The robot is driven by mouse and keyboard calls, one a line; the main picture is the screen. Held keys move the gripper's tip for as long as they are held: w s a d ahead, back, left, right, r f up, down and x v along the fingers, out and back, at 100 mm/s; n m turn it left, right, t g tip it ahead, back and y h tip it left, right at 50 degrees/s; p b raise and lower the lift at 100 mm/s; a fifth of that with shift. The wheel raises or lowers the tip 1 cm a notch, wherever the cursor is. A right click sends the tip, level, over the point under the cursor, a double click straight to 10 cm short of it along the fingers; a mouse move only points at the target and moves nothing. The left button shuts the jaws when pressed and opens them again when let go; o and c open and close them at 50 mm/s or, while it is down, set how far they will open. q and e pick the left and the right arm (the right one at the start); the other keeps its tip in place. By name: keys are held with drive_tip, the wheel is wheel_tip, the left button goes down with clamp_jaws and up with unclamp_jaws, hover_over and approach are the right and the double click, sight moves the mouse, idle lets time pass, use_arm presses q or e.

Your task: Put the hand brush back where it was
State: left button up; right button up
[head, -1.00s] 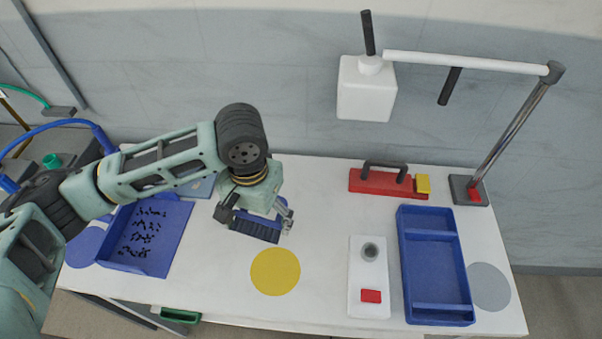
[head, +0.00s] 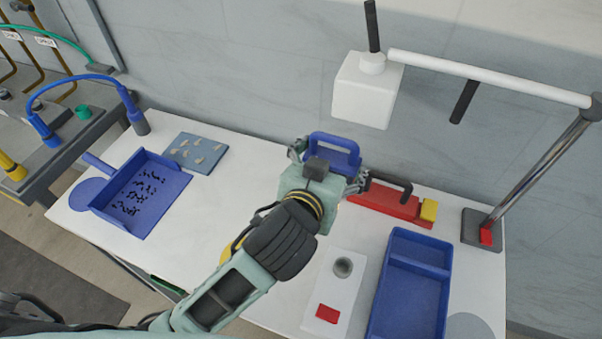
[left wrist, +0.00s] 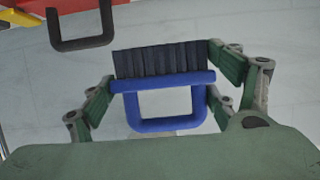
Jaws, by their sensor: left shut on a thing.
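The hand brush is blue with a loop handle and dark bristles (left wrist: 163,62). My left gripper (left wrist: 165,80) is shut on the brush, with a finger at each end of its blue body (left wrist: 165,124). In the head view the brush's blue part (head: 335,148) shows beyond my left gripper (head: 328,168), at the back middle of the table, just left of the red block. The bristles are hidden there, and I cannot tell whether the brush touches the table. My right gripper is not in view.
The red block with a black handle (head: 388,202) is close on the right. A white lamp head (head: 362,90) hangs above. A blue dustpan with dark bits (head: 165,205) and a blue-grey plate (head: 196,153) lie left. A blue tray (head: 412,300) and white block (head: 340,285) stand front right.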

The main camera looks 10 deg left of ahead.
use_arm(q)
drive_tip(key=w+a+f, duration=0.2)
drive_tip(key=a, duration=0.1)
drive_tip(key=w+a+f, duration=0.2)
drive_tip(key=w+a, duration=0.1)
drive_tip(key=w+a+f+p, duration=0.1)
drive_tip(key=w+a+f, duration=0.1)
drive_tip(key=a, duration=0.1)
drive_tip(key=shift+w+a+f, duration=0.2)
drive_tip(key=shift+w+f, duration=0.05)
drive_tip(key=shift+f, duration=0.05)
drive_tip(key=shift+a+f, duration=0.1)
drive_tip(key=shift+f, duration=2)
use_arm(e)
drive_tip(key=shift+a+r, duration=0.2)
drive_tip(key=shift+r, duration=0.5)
use_arm(q)
drive_tip(key=shift+f, duration=0.65)
drive_tip(key=o, duration=1.3)
drive_tip(key=shift+c, duration=0.2)
drive_tip(key=shift+o, duration=0.4)
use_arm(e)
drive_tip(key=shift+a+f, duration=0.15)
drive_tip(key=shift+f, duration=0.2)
use_arm(q)
drive_tip(key=shift+r, duration=0.15)
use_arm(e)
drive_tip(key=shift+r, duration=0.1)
